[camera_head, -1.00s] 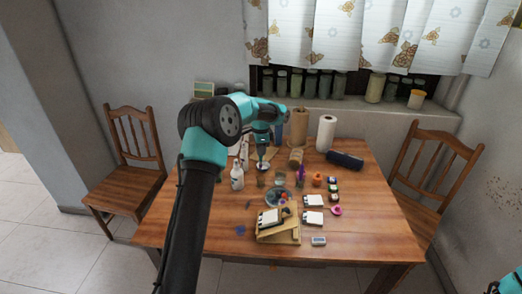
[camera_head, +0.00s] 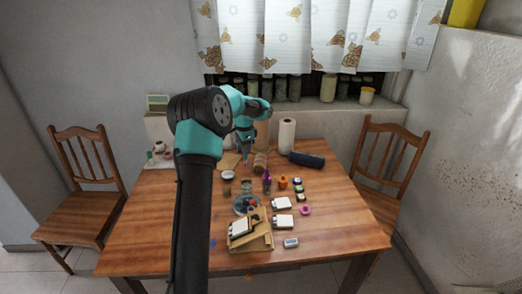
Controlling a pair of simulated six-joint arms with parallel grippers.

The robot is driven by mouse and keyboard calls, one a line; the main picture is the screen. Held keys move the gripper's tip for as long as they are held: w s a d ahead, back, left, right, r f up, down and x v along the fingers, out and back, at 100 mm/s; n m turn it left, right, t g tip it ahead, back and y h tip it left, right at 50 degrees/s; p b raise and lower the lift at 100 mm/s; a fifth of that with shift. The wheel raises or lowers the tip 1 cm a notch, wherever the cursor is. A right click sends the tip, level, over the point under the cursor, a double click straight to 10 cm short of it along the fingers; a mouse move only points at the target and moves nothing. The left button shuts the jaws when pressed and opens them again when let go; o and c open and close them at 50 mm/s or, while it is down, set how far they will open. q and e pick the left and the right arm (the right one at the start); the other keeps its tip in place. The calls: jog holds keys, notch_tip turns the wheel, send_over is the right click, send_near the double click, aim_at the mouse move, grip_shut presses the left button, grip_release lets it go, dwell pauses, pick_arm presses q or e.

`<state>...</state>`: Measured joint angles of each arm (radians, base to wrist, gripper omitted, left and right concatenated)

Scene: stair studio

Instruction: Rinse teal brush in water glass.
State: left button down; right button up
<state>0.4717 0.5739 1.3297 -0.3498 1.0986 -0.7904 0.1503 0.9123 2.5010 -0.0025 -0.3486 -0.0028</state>
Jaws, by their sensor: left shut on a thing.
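My left gripper (camera_head: 245,146) points down over the back middle of the table. It is shut on a thin brush (camera_head: 245,159), seen only as a small dark teal shape below the jaws. A small clear glass (camera_head: 246,185) stands on the table just below and in front of the brush. The brush tip looks above the glass and apart from it, though it is too small to be sure. A small jar with a pale top (camera_head: 228,176) stands to the left of the glass. My right gripper is not in view.
A round palette dish (camera_head: 240,207) and a wooden stand (camera_head: 262,240) are in front of the glass. A purple bottle (camera_head: 267,183), an orange pot (camera_head: 283,183) and a paper roll (camera_head: 287,135) stand to the right.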

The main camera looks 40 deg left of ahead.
aim_at(246, 166)
pick_arm(q)
jog(key=shift+s+a+f, duration=0.1)
jog(key=shift+f, duration=0.05)
dwell(0.3)
jog(key=shift+f, duration=5.95)
jog(key=shift+s+d, duration=0.15)
jog(key=shift+d, duration=0.1)
jog(key=shift+a, duration=0.1)
jog(key=shift+w+a, duration=0.3)
jog(key=shift+w, duration=0.1)
